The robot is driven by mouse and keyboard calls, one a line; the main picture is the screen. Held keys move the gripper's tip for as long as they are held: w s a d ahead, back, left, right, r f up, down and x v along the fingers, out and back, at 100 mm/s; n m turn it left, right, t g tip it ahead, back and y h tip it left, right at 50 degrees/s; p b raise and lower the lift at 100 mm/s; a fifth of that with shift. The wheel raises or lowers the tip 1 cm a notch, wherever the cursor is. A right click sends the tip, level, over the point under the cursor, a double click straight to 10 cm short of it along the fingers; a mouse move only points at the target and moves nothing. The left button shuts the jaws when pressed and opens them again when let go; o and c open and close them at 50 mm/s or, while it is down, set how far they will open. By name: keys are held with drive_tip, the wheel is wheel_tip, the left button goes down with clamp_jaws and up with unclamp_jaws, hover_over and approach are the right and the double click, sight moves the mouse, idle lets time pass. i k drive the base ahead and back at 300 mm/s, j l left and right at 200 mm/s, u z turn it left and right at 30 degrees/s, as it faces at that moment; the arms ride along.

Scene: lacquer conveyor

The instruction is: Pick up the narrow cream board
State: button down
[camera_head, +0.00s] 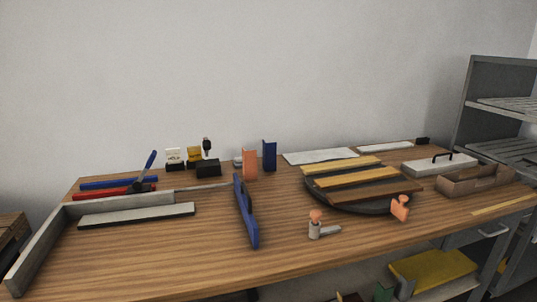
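A dark round turntable (378,209) right of centre carries several boards side by side. The rear one is a narrow pale yellow-cream board (340,165), the middle one a tan board (355,177), the front one a brown board (375,192). A narrow pale grey-cream board (137,215) lies flat at the left, inside a grey L-shaped fence. A thin pale yellow strip (504,204) lies at the right front edge. I cannot tell for sure which is the task's cream board. My gripper is not in view.
A blue upright piece (245,212) stands mid-table. A grey clamp with an orange knob (315,228) is near the front edge. A cardboard tray (472,183) and handled grey block (440,166) are at right. A metal rack (490,100) stands beyond. The front left table is clear.

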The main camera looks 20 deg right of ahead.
sight(324, 167)
drive_tip(key=l+z, duration=0.15)
drive_tip(key=l, duration=0.3)
drive_tip(key=i+l+z, duration=0.1)
drive_tip(key=l, duration=0.3)
drive_tip(key=i+l+z, duration=0.15)
drive_tip(key=l, duration=0.25)
